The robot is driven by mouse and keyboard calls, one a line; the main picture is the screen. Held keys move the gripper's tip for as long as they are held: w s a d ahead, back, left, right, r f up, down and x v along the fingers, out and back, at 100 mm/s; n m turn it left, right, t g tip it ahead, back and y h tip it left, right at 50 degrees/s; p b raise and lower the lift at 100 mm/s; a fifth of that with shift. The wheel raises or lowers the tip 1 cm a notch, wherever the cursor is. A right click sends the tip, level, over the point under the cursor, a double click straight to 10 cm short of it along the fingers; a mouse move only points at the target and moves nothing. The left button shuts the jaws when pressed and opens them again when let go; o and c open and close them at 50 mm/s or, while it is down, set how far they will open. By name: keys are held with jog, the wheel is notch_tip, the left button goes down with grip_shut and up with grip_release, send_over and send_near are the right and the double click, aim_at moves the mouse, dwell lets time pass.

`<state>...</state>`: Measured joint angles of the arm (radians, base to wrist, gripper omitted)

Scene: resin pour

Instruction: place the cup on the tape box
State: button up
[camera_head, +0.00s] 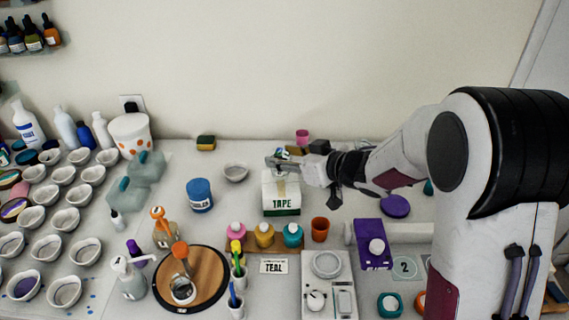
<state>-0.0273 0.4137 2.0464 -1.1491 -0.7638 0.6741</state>
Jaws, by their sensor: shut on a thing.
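The tape box (282,194) is a white carton with a green base band marked TAPE, standing upright near the middle of the table. My gripper (284,161) reaches in from the right, right over the top of the box. It is shut on a small white, green and dark-blue thing (283,152), which looks like the cup but is mostly hidden by the fingers. I cannot tell whether this thing touches the box top. An orange-brown cup (320,229) stands at the box's front right, and a pink cup (302,136) stands behind it.
A blue jar (200,195) and a white bowl (236,172) stand left of the box. Pink, yellow and teal bottles (264,235) stand in front. A purple box (371,242) and purple disc (395,206) lie to the right. Many bowls fill the left side.

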jog(key=shift+f, duration=1.15)
jog(key=shift+f, duration=0.1)
jog(key=o, duration=1.1)
jog(key=shift+d, duration=0.1)
jog(key=shift+v, duration=6.05)
